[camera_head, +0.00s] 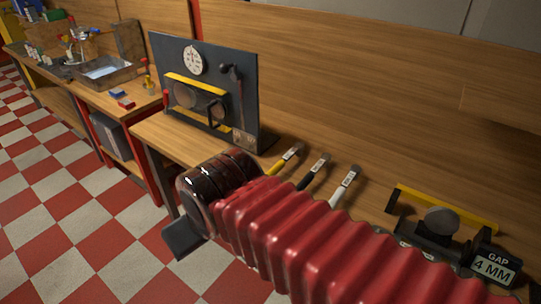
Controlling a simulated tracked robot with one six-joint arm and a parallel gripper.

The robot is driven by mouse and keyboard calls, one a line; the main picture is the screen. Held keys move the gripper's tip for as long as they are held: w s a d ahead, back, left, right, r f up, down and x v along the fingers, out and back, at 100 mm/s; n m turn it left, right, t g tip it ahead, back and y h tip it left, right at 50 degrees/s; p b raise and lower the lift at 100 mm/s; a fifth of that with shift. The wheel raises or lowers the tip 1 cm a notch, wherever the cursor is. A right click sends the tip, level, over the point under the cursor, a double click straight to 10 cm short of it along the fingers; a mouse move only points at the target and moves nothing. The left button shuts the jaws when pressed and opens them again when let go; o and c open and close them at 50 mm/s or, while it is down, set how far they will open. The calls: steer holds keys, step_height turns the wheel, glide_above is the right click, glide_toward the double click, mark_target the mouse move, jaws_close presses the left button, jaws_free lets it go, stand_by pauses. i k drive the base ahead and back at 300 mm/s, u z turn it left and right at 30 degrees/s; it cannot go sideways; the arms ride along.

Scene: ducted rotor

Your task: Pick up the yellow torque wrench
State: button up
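A yellow-handled tool (284,160), which looks like the yellow torque wrench, lies on the wooden bench with a pale label near its far end. Its near end is hidden behind my red bellows-covered arm. A black-handled tool (314,171) and a white-handled tool (344,187) lie beside it to the right, also partly hidden by the arm. My gripper (184,238) is at the left end of the arm, in front of the bench edge and left of the yellow tool. Only a dark, flat part of it shows, so its opening cannot be seen. It appears apart from the tools.
A dark upright panel (245,90) with a dial and yellow bars stands left of the tools. A yellow-barred fixture (440,220) with a "GAP 4 MM" label is at the right. A side bench holds a metal tray (103,75). The checkered floor (70,220) is clear at left.

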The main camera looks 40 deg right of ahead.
mark_target(298, 150)
steer(key=z, duration=0.35)
steer(key=i, duration=1.05)
steer(key=z, duration=0.55)
